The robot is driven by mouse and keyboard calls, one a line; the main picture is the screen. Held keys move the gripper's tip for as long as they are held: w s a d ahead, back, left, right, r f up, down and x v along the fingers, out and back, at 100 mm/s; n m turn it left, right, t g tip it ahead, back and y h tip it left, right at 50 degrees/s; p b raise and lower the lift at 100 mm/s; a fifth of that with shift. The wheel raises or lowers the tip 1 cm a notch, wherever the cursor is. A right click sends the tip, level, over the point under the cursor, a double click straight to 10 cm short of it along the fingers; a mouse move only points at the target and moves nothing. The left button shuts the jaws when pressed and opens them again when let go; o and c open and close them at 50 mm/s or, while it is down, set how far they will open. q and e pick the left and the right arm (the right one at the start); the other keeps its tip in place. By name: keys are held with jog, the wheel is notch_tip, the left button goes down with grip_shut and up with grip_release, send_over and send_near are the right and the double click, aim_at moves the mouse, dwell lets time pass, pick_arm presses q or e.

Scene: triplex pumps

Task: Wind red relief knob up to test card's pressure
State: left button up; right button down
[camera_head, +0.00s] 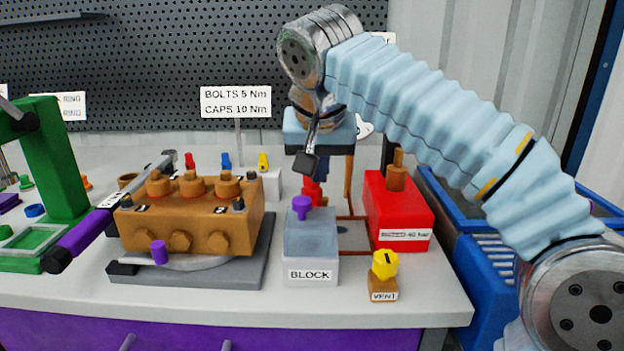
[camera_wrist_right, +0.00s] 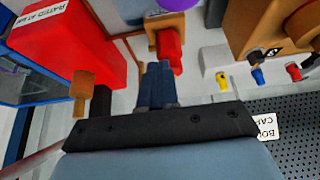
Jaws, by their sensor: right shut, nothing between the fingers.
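The red relief knob (camera_head: 313,190) stands behind the grey BLOCK, mostly hidden below my right gripper. In the right wrist view the red knob (camera_wrist_right: 170,48) sits on a brass-coloured body (camera_wrist_right: 166,20). My right gripper (camera_head: 321,172) points down above the knob. In the wrist view its dark blue fingers (camera_wrist_right: 155,72) are together, empty, and just beside the knob; I cannot tell whether they touch it. The red box (camera_head: 400,208) has a label, partly legible as 40 bar. A white card (camera_head: 364,127) is mostly hidden behind the gripper, unreadable. My left gripper is not in view.
The grey BLOCK (camera_head: 311,258) with a purple knob (camera_head: 301,207) and the yellow VENT knob (camera_head: 384,264) stand in front. The orange-brown pump (camera_head: 187,215) with a purple-handled wrench (camera_head: 90,228) is left. A sign (camera_head: 236,101) stands behind. A blue crate (camera_head: 485,262) is right.

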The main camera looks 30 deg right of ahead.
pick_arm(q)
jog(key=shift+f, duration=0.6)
pick_arm(e)
jog(key=shift+f, duration=0.7)
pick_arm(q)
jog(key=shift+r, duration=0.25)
pick_arm(e)
jog(key=shift+w, duration=0.15)
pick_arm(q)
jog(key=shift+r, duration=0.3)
pick_arm(e)
jog(key=shift+a+r, duration=0.1)
jog(key=shift+a, duration=0.2)
jog(key=shift+w+a+p, duration=0.4)
jog(key=shift+a+p, duration=0.15)
jog(key=shift+p, duration=0.35)
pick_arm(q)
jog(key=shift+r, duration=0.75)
pick_arm(e)
jog(key=r, duration=0.6)
jog(key=shift+s+a, duration=0.25)
